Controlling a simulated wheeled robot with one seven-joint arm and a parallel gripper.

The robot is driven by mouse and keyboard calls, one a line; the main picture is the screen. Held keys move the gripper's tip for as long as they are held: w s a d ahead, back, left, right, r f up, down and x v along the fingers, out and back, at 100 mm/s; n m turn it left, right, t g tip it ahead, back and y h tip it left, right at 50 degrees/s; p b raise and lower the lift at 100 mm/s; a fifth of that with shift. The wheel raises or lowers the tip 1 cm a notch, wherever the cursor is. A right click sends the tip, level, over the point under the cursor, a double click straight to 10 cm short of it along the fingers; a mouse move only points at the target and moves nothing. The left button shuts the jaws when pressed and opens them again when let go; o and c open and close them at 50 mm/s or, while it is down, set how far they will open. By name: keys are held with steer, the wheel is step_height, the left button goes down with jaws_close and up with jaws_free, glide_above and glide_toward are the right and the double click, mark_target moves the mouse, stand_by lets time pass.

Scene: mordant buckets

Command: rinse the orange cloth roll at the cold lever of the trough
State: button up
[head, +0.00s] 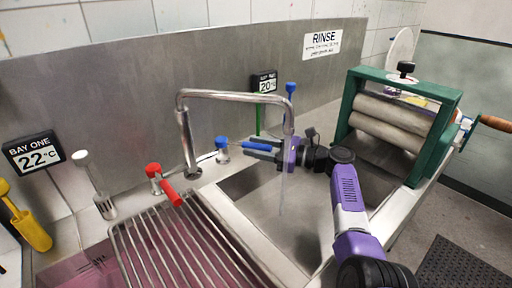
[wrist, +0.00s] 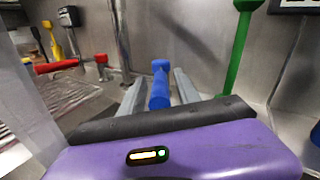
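The blue cold lever (head: 222,150) stands on the trough's back ledge, right of the tap's base. Its blue handle also shows in the wrist view (wrist: 160,85), pointing towards me. My gripper (head: 247,148) reaches left over the trough (head: 235,215) to the lever. In the wrist view, its two grey fingers (wrist: 160,92) are apart, one on each side of the handle, with a narrow gap visible. The tap (head: 235,95) arches over the trough, and a thin pale stream seems to fall from its spout. I see no orange cloth roll in either view.
A red lever (head: 165,185) stands left of the tap, above a wire rack (head: 175,245). A green-framed roller wringer (head: 400,115) stands at the right end. The metal splashback (head: 130,95) closes the rear.

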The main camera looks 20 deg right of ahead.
steer(key=shift+d, duration=0.1)
steer(key=v, duration=0.7)
steer(key=shift+s+d, duration=0.2)
steer(key=shift+s, duration=0.05)
stand_by(0.4)
